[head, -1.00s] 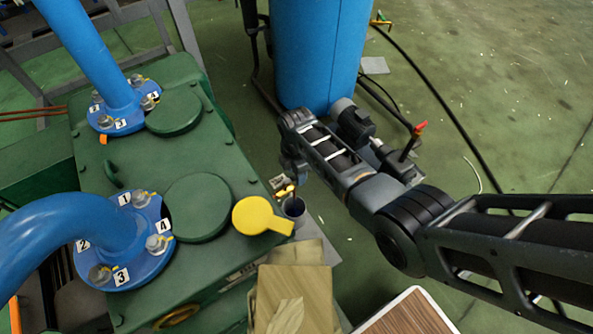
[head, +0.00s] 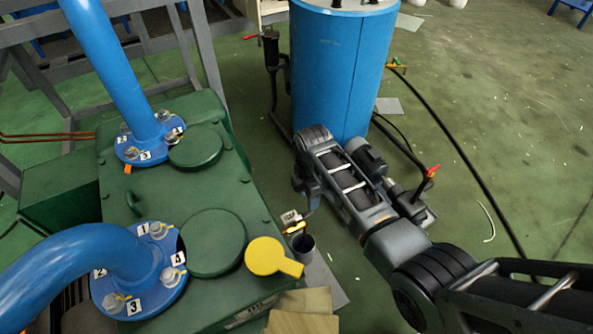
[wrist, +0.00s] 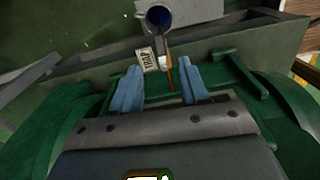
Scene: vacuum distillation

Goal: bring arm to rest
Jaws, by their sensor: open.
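My arm reaches in from the lower right of the head view and bends down beside the green machine (head: 165,210). My gripper (wrist: 160,84) shows in the wrist view with two blue-grey fingers spread apart and nothing between their tips that I can see held. In the head view its fingers are mostly hidden behind my wrist. Just beyond the fingers are a small tag reading TRAP (wrist: 147,60), a thin red-orange piece (wrist: 171,76) and an open dark-blue-lined cup (wrist: 158,18). The cup also shows in the head view (head: 304,246).
A tall blue tank (head: 338,70) stands just behind my arm. Blue pipes (head: 108,50) rise from numbered flanges on the machine. A yellow round piece with a tab (head: 265,256) sits at its right edge. A black hose (head: 460,150) crosses open green floor at the right.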

